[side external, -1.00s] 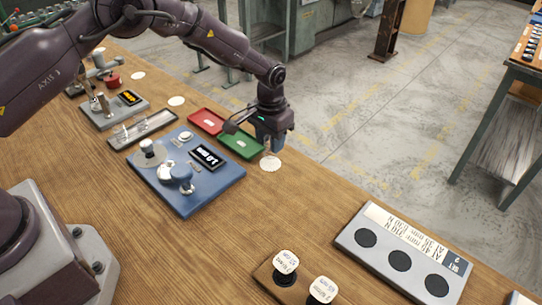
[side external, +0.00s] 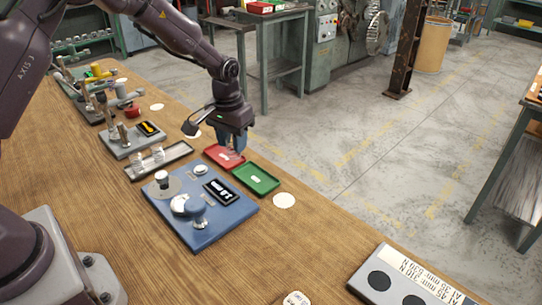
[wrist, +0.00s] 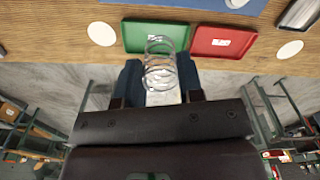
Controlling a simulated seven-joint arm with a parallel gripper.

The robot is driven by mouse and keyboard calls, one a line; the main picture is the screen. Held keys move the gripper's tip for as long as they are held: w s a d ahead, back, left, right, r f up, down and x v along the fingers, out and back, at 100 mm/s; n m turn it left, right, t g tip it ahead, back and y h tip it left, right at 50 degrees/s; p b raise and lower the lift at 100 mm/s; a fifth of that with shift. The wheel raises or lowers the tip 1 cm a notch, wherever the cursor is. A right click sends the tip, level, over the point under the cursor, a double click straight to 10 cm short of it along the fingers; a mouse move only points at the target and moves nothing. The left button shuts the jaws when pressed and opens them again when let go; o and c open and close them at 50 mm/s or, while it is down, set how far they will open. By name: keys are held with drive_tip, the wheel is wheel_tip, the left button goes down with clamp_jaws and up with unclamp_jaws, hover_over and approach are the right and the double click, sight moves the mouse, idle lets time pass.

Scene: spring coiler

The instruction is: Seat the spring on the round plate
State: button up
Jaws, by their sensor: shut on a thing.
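A clear-looking wire spring (wrist: 160,68) stands between the two blue fingers of my gripper (wrist: 159,85) in the wrist view. My gripper is shut on it. In the side view my gripper (side external: 234,145) hangs at the far edge of the red tray, and the spring is too small to make out there. A grey round plate (side external: 174,184) lies on the blue device (side external: 200,235), left of and nearer than my gripper. A small white piece with a dark top (side external: 162,178) stands on this plate. My gripper is apart from the plate.
The red tray (side external: 213,150) and green tray (side external: 267,187) lie beside the blue device, each with a white label. Flat white discs lie on the table, one right of the green tray (side external: 284,201). A clear-lidded rack (side external: 180,151) stands left of the trays.

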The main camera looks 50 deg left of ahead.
drive_tip(key=s+a+f+n, duration=0.2)
drive_tip(key=s+a+n, duration=0.1)
drive_tip(key=s, duration=1.1)
drive_tip(key=shift+d+f, duration=0.2)
drive_tip(key=shift+f, duration=2.1)
drive_tip(key=shift+f, duration=0.65)
drive_tip(key=o, duration=0.8)
drive_tip(key=shift+d, duration=0.1)
drive_tip(key=shift+d, duration=0.1)
